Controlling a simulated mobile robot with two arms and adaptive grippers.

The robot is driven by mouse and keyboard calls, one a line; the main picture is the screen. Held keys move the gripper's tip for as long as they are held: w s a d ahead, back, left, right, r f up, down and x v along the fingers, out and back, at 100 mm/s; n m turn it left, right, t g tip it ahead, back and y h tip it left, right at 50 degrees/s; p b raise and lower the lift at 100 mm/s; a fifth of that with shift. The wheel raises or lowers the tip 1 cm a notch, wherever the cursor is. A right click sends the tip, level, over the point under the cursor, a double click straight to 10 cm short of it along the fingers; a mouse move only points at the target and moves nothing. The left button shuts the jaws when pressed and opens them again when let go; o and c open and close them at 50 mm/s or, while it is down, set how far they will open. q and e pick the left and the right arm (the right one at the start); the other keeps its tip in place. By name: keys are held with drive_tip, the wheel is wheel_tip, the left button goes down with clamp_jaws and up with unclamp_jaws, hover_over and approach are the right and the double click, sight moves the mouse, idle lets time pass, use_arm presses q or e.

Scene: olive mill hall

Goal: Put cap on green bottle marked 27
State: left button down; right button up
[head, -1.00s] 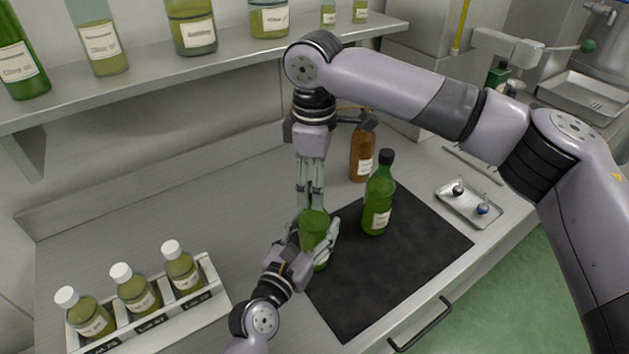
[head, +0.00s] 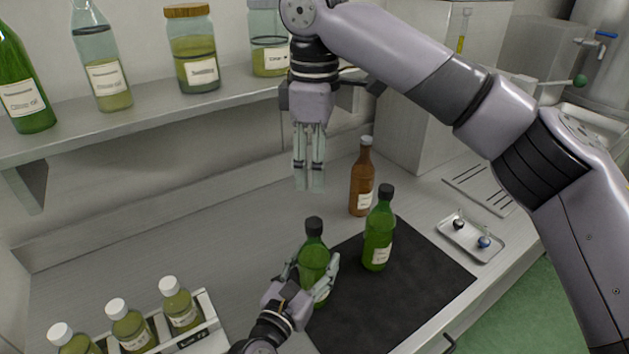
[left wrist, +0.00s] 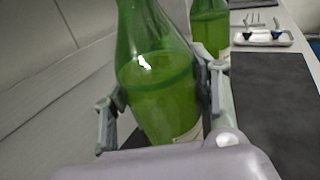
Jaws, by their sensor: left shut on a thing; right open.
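A green bottle (head: 313,258) stands upright at the left edge of the black mat (head: 375,318), with a dark cap (head: 314,225) on its neck. My left gripper (head: 311,280) is shut around its body; the left wrist view shows the bottle (left wrist: 155,85) between the fingers (left wrist: 162,95), its top out of frame. My right gripper (head: 309,187) is open and empty, pointing down above the cap and apart from it. A second green bottle (head: 378,240) with a dark cap stands on the mat to the right. The number 27 is not readable on either.
A brown bottle (head: 362,185) stands behind the mat. A small metal tray (head: 470,240) with small items lies to the right. A white rack (head: 205,315) of white-capped bottles is at front left. A shelf (head: 150,110) with bottles and jars overhangs the back. The mat's front is clear.

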use_arm(q)
drive_tip(key=c, duration=0.5)
unclamp_jaws()
drive_tip(key=shift+s, duration=0.1)
drive_tip(key=v, duration=1.1)
drive_tip(key=shift+s+a, duration=0.25)
drive_tip(key=shift+s, duration=0.1)
